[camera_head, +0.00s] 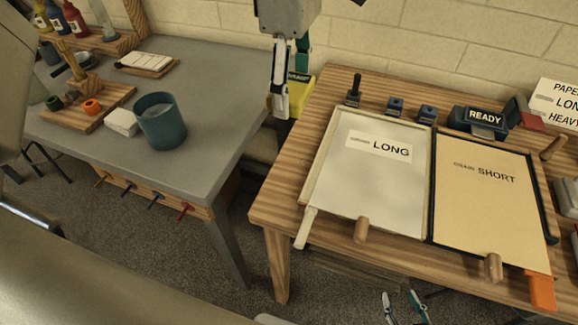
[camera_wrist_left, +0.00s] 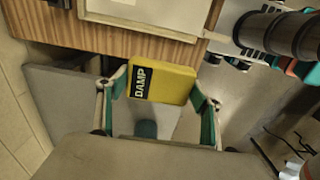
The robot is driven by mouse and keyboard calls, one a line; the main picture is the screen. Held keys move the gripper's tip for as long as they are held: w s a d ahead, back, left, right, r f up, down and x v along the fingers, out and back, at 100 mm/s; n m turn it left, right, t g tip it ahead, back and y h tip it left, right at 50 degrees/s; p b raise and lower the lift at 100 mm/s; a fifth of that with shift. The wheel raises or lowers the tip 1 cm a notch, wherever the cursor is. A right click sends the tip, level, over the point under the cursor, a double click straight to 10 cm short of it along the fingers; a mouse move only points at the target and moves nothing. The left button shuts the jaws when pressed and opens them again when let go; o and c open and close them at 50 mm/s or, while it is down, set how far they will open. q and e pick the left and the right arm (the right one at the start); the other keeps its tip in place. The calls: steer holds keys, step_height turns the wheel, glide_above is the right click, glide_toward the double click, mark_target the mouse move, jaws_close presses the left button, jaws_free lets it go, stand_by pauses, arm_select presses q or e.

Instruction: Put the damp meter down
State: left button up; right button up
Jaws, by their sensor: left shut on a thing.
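The damp meter (camera_wrist_left: 176,84) is a yellow block with a black DAMP label. In the left wrist view it sits between the two fingers of my left gripper (camera_head: 289,82), which is shut on it. In the head view the damp meter (camera_head: 299,97) is partly hidden by that gripper. It hangs near the wall, by the left edge of the wooden table (camera_head: 285,205), in the gap beside the grey table. My right gripper (camera_head: 405,306) shows at the bottom of the head view, its fingertips apart and nothing between them.
A LONG tray (camera_head: 375,190) and a SHORT tray (camera_head: 485,210) fill much of the wooden table. Small blocks and a READY sign (camera_head: 485,117) stand behind them. The grey table (camera_head: 215,85) holds a teal cup (camera_head: 160,125); its right part is clear.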

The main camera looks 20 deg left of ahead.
arm_select(q)
glide_above(291, 170)
step_height(291, 170, down, 14)
steer(key=shift+r+b, duration=0.2)
steer(key=shift+b, duration=0.2)
steer(key=shift+f, duration=2.7)
steer(key=shift+f, duration=0.15)
steer(key=o, duration=1)
